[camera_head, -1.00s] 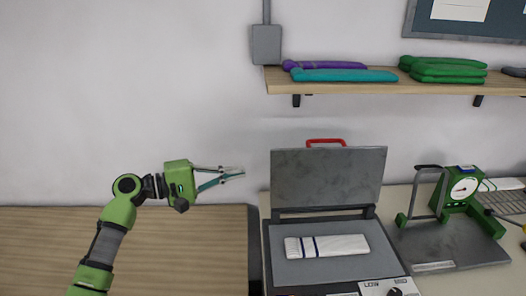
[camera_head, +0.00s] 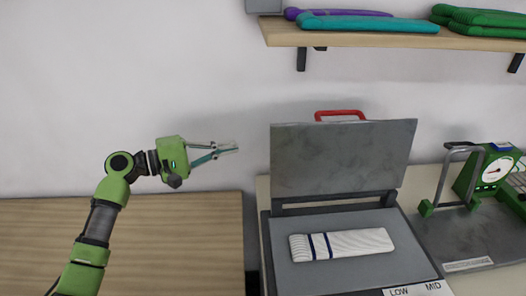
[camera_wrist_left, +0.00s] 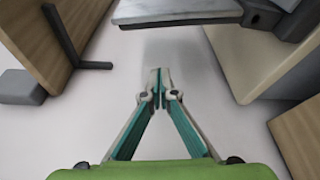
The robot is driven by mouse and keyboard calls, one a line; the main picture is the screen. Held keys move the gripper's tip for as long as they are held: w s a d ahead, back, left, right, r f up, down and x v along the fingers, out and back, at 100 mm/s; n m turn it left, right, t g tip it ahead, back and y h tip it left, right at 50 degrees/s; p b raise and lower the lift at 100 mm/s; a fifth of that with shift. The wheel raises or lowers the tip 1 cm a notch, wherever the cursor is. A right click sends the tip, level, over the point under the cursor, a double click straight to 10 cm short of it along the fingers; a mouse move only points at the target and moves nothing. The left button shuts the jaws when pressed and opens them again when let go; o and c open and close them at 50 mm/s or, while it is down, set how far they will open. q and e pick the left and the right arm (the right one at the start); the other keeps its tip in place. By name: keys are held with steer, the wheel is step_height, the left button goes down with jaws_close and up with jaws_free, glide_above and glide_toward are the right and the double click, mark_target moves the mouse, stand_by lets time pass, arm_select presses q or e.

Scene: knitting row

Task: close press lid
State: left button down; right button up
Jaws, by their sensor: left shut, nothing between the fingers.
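The press lid (camera_head: 343,158) is a grey plate standing raised, nearly upright, at the back of the press, with a red handle (camera_head: 340,114) at its top edge. The press bed (camera_head: 400,262) is grey and bears a folded white knit piece with dark blue stripes (camera_head: 341,244). My left gripper (camera_head: 234,148) is shut and empty, left of the raised lid and apart from it. In the left wrist view its fingertips (camera_wrist_left: 159,82) meet, and a grey plate edge (camera_wrist_left: 180,12), likely the lid, shows at the top. My right gripper is not in view.
A wooden shelf (camera_head: 390,38) with folded purple, teal and green knits hangs above the press. A green device with a dial (camera_head: 490,175) stands to the right. A wooden table (camera_head: 120,240) lies at left, its visible top clear.

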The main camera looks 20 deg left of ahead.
arm_select(q)
steer(key=r+p+x, duration=0.1)
steer(key=p+x, duration=0.3)
steer(key=x, duration=0.7)
steer(key=s, duration=0.1)
steer(key=s+p, duration=0.2)
steer(key=s, duration=0.1)
steer(key=shift+s+d+f, duration=0.1)
steer(key=shift+d+f, duration=0.2)
steer(key=shift+d, duration=0.05)
steer(key=shift+d, duration=0.1)
